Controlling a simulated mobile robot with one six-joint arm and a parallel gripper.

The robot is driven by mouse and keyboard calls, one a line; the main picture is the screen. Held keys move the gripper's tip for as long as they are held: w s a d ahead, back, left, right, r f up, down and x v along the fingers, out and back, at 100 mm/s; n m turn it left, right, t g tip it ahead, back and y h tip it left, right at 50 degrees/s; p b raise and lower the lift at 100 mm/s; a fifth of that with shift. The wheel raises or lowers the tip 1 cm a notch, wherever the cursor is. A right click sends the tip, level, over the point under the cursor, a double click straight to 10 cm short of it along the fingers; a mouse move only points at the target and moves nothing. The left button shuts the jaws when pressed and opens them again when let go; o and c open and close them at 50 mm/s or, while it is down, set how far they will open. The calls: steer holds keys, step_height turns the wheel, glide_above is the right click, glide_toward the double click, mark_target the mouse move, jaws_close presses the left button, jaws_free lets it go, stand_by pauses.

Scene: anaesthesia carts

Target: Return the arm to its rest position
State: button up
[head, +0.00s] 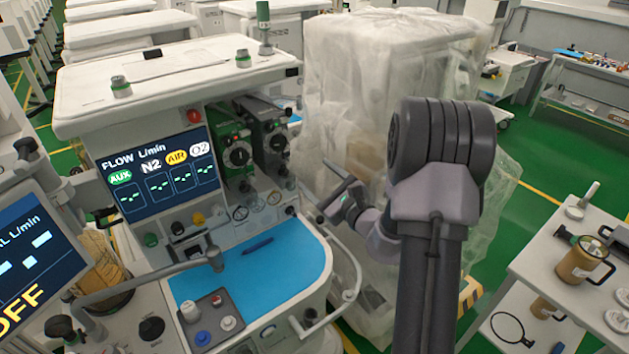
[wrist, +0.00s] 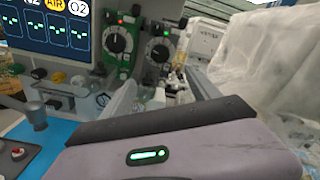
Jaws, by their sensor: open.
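My arm (head: 435,200) rises at the right of centre in the head view and bends back toward the anaesthesia machine (head: 175,75). My gripper (head: 335,196) is open and looks empty. It hangs in front of the machine's right side, near the curved rail (head: 352,262), and I cannot tell the exact gap. In the wrist view, the gripper's housing with a small green light (wrist: 148,155) fills the bottom. The jaws (wrist: 165,92) are spread, with the machine's dial units (wrist: 122,40) beyond them.
A plastic-wrapped unit (head: 345,85) stands close behind my gripper. A blue worktop (head: 265,265) with a pen (head: 257,246) lies to the left. A white table (head: 535,265) with a brown canister (head: 582,260) stands at right. Green floor (head: 505,215) shows between.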

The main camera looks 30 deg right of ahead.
steer(key=shift+w+d, duration=0.1)
steer(key=shift+w, duration=0.15)
steer(key=s+a+r+n+g+y+b, duration=0.1)
steer(key=s+a+n+g+y+b, duration=0.15)
steer(key=a+n, duration=0.45)
steer(key=s+a+r+n+g+y+b, duration=0.15)
steer(key=s+a+g+y, duration=0.25)
steer(key=a, duration=0.7)
steer(key=s+a+r+n+g+y+b, duration=0.1)
steer(key=s+a+r+n+g+y, duration=0.25)
steer(key=a, duration=0.55)
steer(key=s+a+f+n+g+h+b, duration=0.2)
steer(key=s+f+n, duration=0.25)
steer(key=s, duration=0.25)
steer(key=s+a+f+n+g+h+b, duration=0.2)
steer(key=s+a+f+n, duration=0.1)
steer(key=s+n, duration=0.3)
steer(key=s+d+n+t+h+b, duration=0.1)
steer(key=s+d+n+h, duration=0.2)
steer(key=s+d+h, duration=0.2)
steer(key=shift+s+d+f+t+b, duration=0.3)
steer(key=shift+s+d+f+t, duration=0.15)
steer(key=shift+s+d, duration=0.55)
